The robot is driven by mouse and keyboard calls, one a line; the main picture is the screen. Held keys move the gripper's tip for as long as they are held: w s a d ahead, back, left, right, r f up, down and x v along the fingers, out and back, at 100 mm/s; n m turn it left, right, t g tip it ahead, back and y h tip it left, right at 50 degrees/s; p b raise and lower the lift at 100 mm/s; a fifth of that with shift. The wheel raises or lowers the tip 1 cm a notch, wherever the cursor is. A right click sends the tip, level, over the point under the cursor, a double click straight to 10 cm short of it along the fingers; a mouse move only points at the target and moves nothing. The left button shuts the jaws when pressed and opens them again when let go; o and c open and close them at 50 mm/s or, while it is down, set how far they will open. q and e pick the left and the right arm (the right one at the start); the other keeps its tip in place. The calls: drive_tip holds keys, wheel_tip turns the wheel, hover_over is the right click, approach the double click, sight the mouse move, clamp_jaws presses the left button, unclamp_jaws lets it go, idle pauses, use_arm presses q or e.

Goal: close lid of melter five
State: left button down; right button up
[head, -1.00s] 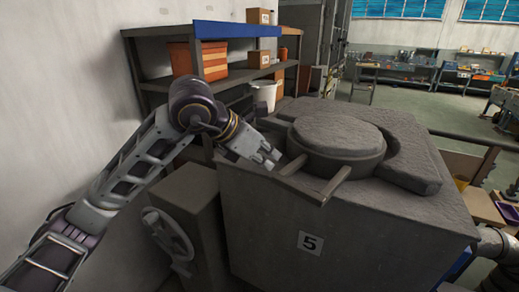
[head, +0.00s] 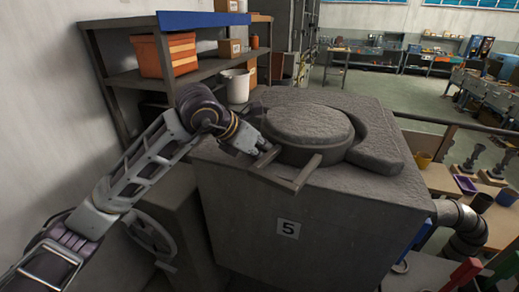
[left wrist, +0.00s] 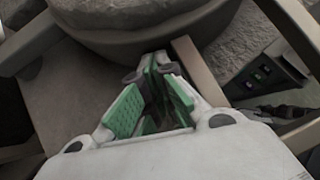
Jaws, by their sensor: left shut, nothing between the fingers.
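Melter five (head: 300,230) is a grey block with a "5" plate on its front. Its round, thick lid (head: 310,122) lies flat over the top, with a curved slab around its back right side. A bar handle frame (head: 298,183) sticks out from the lid toward the front. My left gripper (head: 268,150) is at the lid's left front edge, beside the handle frame. In the left wrist view, its green-padded fingers (left wrist: 158,68) come together at the tips just by the lid's rim (left wrist: 130,38), with nothing between them. Contact cannot be told. My right gripper is out of view.
A shelf (head: 150,75) with an orange bin (head: 165,55) and boxes stands behind on the left. A white bucket (head: 235,85) is behind the melter. A handwheel (head: 150,238) is at the front left. A pipe (head: 465,228) and side table are on the right.

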sight(286, 143)
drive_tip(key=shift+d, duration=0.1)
use_arm(q)
drive_tip(key=shift+w+d+b, duration=0.3)
drive_tip(key=shift+d, duration=0.45)
drive_tip(key=d, duration=0.1)
drive_tip(key=w+d, duration=0.1)
drive_tip(key=d, duration=0.1)
drive_tip(key=w+d+b, duration=0.1)
drive_tip(key=shift+w+d, duration=0.4)
drive_tip(key=shift+d, duration=0.15)
drive_tip(key=shift+r, duration=0.1)
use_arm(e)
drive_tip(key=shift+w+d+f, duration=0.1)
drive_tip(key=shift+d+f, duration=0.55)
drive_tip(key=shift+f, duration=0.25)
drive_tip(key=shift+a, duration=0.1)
